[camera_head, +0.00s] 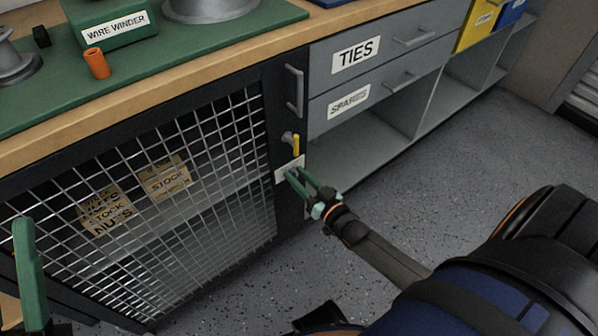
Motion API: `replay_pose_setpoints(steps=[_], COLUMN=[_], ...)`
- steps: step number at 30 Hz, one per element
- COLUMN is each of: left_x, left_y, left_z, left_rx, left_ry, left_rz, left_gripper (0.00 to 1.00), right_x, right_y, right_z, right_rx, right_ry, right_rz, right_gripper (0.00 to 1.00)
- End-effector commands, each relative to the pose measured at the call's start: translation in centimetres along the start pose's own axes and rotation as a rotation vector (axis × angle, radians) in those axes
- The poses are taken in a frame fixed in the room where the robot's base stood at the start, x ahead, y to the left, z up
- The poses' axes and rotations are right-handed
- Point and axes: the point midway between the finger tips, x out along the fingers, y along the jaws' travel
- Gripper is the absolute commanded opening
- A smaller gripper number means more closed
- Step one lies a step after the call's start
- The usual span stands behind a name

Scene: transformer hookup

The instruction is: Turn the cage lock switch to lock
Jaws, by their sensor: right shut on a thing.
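The black-framed wire-mesh cage door (170,190) is closed under the workbench. Its right frame post carries a grey knob with an upright yellow lever (296,145) and, below it, a white plate (283,175). My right gripper (295,173) reaches in from the lower right with its green fingertips at this plate, below the yellow lever. It is shut on a small part there, which I take for the cage lock switch; the fingers hide it. One green finger of my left gripper (30,270) shows at the lower left, away from the switch; its jaw gap is out of view.
A grey door handle (294,91) stands above the lock. Drawers labelled TIES (355,55) and SPARES (348,101), over open shelves, are to the right. Stock boxes (166,178) sit behind the mesh. The speckled floor (440,180) at the right is clear.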

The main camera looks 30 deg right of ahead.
Motion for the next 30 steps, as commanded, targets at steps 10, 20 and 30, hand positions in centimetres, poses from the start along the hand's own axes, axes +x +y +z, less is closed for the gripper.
replay_pose_setpoints(steps=[10,20,30], left_x=[1.1,1.6,1.8], left_y=[-0.5,-0.8,-1.1], left_z=[-1.2,-1.9,-2.0], left_rx=[0.008,0.023,0.026], left_ry=[0.009,0.017,0.018], left_rz=[0.009,0.002,-0.007], left_gripper=[0.28,0.28,0.28], right_x=[0.1,0.0,0.0], right_y=[-0.3,-0.4,-0.5], right_z=[-0.2,0.0,0.2], right_rx=[-0.328,-0.633,-0.872], right_ry=[0.001,0.001,0.002], right_rz=[0.001,0.001,0.0], right_gripper=[0.0,0.0,0.0])
